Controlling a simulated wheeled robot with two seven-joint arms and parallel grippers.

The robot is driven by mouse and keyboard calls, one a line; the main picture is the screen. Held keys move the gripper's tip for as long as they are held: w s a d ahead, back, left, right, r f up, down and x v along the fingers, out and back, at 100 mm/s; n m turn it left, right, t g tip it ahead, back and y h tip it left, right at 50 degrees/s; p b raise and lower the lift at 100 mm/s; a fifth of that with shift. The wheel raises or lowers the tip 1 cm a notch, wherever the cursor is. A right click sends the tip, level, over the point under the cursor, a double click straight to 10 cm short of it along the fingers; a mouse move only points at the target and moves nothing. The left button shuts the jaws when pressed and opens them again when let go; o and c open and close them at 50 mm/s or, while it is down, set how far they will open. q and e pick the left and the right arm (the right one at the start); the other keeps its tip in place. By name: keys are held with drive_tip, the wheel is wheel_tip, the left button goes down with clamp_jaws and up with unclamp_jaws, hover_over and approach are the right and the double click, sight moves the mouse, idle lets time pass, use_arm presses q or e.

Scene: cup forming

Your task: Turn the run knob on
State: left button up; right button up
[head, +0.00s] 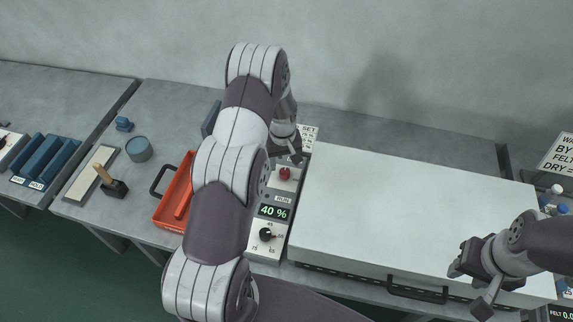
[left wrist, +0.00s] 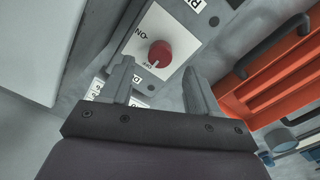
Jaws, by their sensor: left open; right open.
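The run knob (head: 285,174) is a red round knob on a white plate of the control panel, above the label RUN. In the left wrist view the red knob (left wrist: 160,52) sits between ON and OFF marks, its white pointer mark toward OFF. My left gripper (head: 287,153) is over the panel just behind the knob. In the left wrist view its open fingers (left wrist: 158,70) are spread to either side below the knob, with nothing between them. My right gripper (head: 468,288) is open and empty at the front right, near the big box's handle.
A display (head: 273,212) reads 40 %, with a black dial (head: 266,235) below it. A large pale box (head: 400,205) with a black front handle (head: 417,290) stands right of the panel. An orange tray (head: 172,212) lies left, partly behind my left arm.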

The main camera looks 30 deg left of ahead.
sight(285, 171)
use_arm(q)
wheel_tip(285, 171, down, 4)
drive_tip(key=shift+w+f+p, duration=0.1)
drive_tip(key=shift+p, duration=0.25)
drive_tip(key=shift+f, duration=0.2)
drive_tip(key=c, duration=1)
drive_tip(key=shift+c, duration=0.2)
